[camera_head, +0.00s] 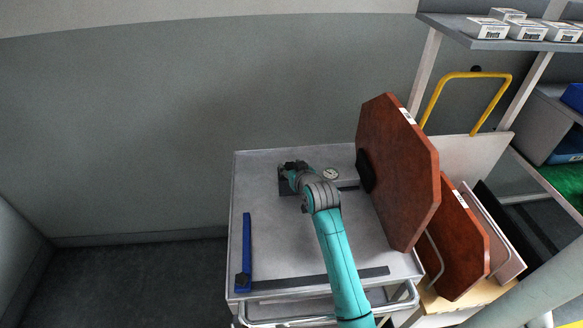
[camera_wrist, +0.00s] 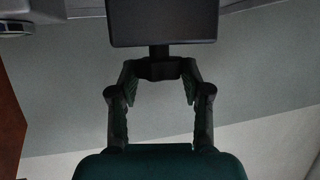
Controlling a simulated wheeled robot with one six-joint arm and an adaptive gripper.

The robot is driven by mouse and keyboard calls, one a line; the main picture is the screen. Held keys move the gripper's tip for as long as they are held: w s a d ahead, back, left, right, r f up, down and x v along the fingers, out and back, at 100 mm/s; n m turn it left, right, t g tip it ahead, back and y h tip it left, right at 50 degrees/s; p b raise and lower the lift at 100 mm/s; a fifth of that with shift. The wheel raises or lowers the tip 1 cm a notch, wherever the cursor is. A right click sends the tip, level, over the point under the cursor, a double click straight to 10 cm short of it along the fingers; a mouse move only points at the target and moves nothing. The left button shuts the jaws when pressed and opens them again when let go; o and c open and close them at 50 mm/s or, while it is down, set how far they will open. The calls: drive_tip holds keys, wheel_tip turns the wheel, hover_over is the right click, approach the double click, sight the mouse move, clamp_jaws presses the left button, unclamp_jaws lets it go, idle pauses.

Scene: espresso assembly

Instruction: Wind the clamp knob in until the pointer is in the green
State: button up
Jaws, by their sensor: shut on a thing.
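The dark clamp block (camera_wrist: 162,24) shows at the top of the wrist view. A short stem joins it to the black clamp knob (camera_wrist: 160,69). My gripper (camera_wrist: 160,74) is shut on the knob, with one finger on each side. In the head view the clamp block (camera_head: 284,187) is at the back left of the grey bench top, and my wrist hides the knob. A round white dial (camera_head: 331,174) lies just right of my wrist. Its edge also shows at the top left of the wrist view (camera_wrist: 14,28). The pointer and any green band are too small to read.
A blue bar (camera_head: 246,250) lies along the left side of the bench top (camera_head: 275,240). A dark strip (camera_head: 372,272) lies along the front. A large brown octagonal board (camera_head: 405,180) stands at the right, close to my arm. The bench middle is mostly clear.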

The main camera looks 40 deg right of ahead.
drive_tip(key=shift+a, duration=0.1)
drive_tip(key=m+g+h, duration=0.2)
drive_tip(key=m+h, duration=0.1)
drive_tip(key=m+g+h, duration=0.1)
drive_tip(key=m+h, duration=0.1)
drive_tip(key=shift+w+a, duration=0.25)
drive_tip(key=m+g+h, duration=0.1)
drive_tip(key=m+g, duration=0.1)
drive_tip(key=m+g+h, duration=0.1)
drive_tip(key=m+g, duration=0.1)
drive_tip(key=shift+w+m+g+h, duration=0.2)
drive_tip(key=shift+m+g+h, duration=0.1)
drive_tip(key=shift+g+h, duration=0.1)
drive_tip(key=m+g, duration=0.4)
drive_tip(key=g, duration=0.1)
drive_tip(key=m+g, duration=0.2)
drive_tip(key=shift+w+h, duration=0.3)
drive_tip(key=shift+h, duration=0.1)
drive_tip(key=shift+m+g+y, duration=0.6)
drive_tip(key=shift+m+g, duration=1.2)
drive_tip(key=shift+g, duration=0.2)
drive_tip(key=o, duration=1.2)
drive_tip(key=shift+f, duration=0.1)
drive_tip(key=shift+c, duration=0.2)
